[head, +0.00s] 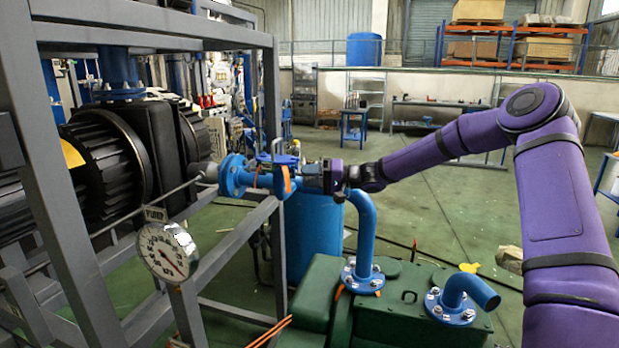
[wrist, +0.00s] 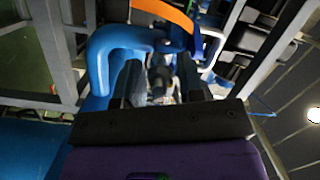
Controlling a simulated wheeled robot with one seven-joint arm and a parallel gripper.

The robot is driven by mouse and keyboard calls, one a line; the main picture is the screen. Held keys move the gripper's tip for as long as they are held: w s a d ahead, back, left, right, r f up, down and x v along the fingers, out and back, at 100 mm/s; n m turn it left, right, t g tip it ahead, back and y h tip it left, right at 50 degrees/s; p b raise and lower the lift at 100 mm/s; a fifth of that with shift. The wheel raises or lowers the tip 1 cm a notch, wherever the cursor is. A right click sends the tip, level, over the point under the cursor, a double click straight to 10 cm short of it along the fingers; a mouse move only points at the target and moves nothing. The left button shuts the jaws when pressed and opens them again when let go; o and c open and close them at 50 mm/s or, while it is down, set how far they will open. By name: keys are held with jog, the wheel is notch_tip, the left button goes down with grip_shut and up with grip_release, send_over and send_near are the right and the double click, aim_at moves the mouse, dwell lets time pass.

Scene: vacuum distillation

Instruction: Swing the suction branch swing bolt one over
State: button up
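The blue suction branch (head: 262,180) runs from a round flange at the left towards my gripper in the head view. An orange strap-like part (head: 287,178) crosses it, and it also shows at the top of the wrist view (wrist: 160,12). My gripper (head: 322,178) is at the right end of the branch, by the blue pipe bend. In the wrist view my gripper (wrist: 160,82) has its two dark fingers apart. A small grey metal part (wrist: 158,72), which may be the swing bolt, shows between them. I cannot tell whether the fingers touch it.
A grey steel frame (head: 275,120) stands at the left around black ribbed machinery. A dial gauge (head: 167,252) is at its front. A green pump housing (head: 400,310) with blue flanged pipes (head: 365,235) lies below my arm. Open floor is behind.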

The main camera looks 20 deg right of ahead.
grip_shut()
jog(key=shift+r, duration=0.1)
jog(key=h, duration=0.1)
jog(key=r+g+h, duration=0.1)
jog(key=h, duration=0.1)
jog(key=shift+a+r+m+g, duration=0.2)
jog(key=shift+r+m+g, duration=0.05)
jog(key=shift+m+g, duration=0.05)
jog(key=shift+w+a+r+m+g+h, duration=0.1)
jog(key=shift+r+m+g+h, duration=0.2)
jog(key=shift+h, duration=0.55)
jog(key=shift+w+a+r+m+g+h, duration=0.1)
jog(key=shift+r+g+h, duration=0.3)
jog(key=shift+h, duration=0.45)
grip_release()
jog(key=shift+d+r, duration=0.1)
jog(key=shift+d, duration=0.05)
